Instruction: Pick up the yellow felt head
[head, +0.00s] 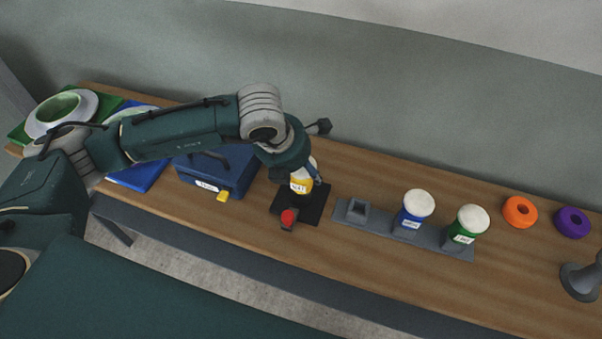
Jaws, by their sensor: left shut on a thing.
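The yellow felt head (301,184), with a pale top and a small white label, is at the black square pad (318,207). My left gripper (304,171) reaches down from above and is shut on it, partly hiding its top. I cannot tell whether the head touches the pad or is just above it. A grey rack (384,223) to the right has an empty holder at its left end, then a blue felt head (413,211) and a green felt head (467,226), both upright. My right gripper is not in view.
A red knob (288,217) sits at the pad's front edge. A blue box (211,176) with a yellow latch stands left. Orange (519,211) and purple (572,222) rings and a grey stand (582,280) are at right. White round moulds (88,104) lie far left.

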